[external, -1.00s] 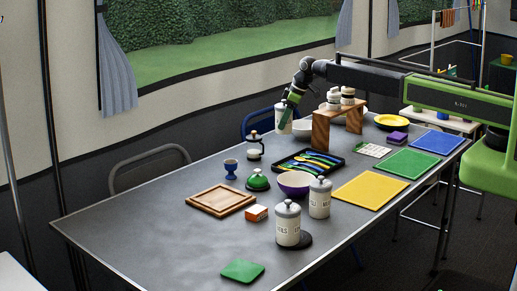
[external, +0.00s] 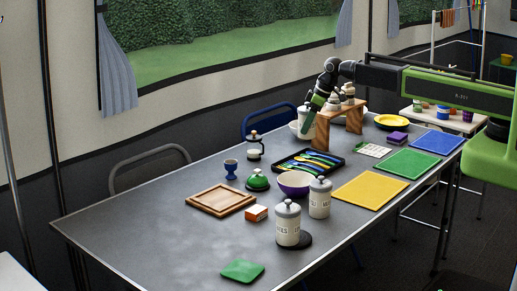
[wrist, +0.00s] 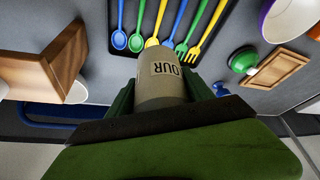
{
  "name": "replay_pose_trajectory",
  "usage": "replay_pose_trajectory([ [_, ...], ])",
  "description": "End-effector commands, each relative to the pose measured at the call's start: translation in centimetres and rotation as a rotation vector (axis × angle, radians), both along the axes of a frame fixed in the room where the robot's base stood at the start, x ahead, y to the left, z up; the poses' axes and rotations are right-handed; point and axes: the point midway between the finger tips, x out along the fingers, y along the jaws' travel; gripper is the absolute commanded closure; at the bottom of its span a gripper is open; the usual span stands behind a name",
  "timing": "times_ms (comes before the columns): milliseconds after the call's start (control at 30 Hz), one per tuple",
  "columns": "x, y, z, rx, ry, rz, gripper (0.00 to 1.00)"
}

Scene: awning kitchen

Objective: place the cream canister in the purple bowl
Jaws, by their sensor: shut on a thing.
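The cream canister (external: 304,124), labelled with letters ending in "OUR" in the wrist view (wrist: 162,75), is held in my gripper (external: 310,106). My gripper is shut around it, with a finger on either side in the wrist view (wrist: 160,95). The canister is at the far side of the table, beside the left end of the wooden stand. I cannot tell how high it is above the table. The purple bowl (external: 293,186) stands mid-table, apart from the canister, and its pale inside shows. It also shows at the upper right of the wrist view (wrist: 284,22).
The wooden stand (external: 321,128) with small jars is close to my gripper. A black cutlery tray (external: 335,171) lies between it and the purple bowl. A lidded canister (external: 320,200) and a green bell (external: 258,181) flank the bowl. A white bowl (external: 294,127) sits behind the held canister.

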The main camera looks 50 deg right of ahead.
Motion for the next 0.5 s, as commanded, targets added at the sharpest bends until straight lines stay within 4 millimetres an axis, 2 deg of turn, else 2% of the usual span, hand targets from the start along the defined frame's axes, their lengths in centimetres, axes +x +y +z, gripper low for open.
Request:
replay_pose_trajectory([
  [33, -2.6, 1.1, 0.4, 0.000, 0.000, 0.013, 0.86],
  [200, -8.3, 4.6, 1.1, -0.003, -0.002, 0.060, 0.86],
  [333, -11.4, 6.9, 1.5, -0.006, -0.004, 0.103, 0.86],
  [500, -13.5, 9.4, 2.0, -0.008, -0.005, 0.150, 0.86],
])
